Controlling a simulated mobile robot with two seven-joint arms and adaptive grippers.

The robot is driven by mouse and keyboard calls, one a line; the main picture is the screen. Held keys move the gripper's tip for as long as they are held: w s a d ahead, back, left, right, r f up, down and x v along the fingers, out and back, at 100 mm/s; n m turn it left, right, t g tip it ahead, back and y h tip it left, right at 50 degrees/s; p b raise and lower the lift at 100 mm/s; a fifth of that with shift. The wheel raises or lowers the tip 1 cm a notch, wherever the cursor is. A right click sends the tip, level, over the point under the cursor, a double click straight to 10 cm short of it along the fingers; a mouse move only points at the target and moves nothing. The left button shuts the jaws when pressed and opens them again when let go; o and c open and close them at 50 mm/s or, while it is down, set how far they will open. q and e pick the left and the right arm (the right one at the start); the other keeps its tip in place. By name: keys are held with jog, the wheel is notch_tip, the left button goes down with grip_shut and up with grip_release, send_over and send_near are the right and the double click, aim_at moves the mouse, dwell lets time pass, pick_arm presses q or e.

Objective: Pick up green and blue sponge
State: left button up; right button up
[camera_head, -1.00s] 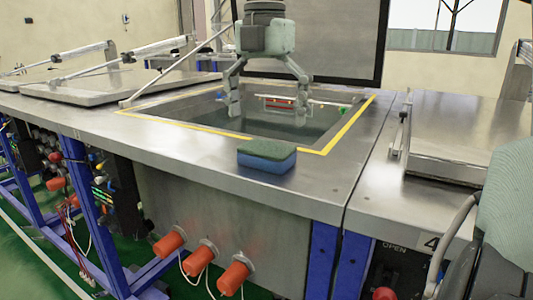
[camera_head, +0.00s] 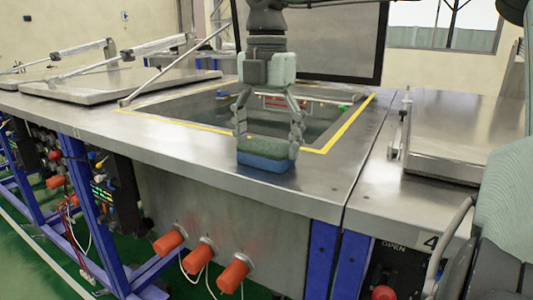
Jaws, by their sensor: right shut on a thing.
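The green and blue sponge (camera_head: 266,161) lies at the front edge of the metal table, in front of the yellow-bordered opening. Its top is green and its lower part is blue. My right gripper (camera_head: 268,146) comes down from above with one finger at each end of the sponge and is shut on it. The sponge appears to be still on the table surface or very close to it; I cannot tell which. My left gripper is not in view.
The sunken opening (camera_head: 210,110) behind the sponge holds small red and green items. Lids (camera_head: 90,88) stand at the left, another lid (camera_head: 450,150) at the right. Orange knobs (camera_head: 200,256) stick out from the table's front. The tabletop left of the sponge is clear.

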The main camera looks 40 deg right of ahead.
aim_at(267, 146)
notch_tip(267, 146, up, 10)
dwell(0.6)
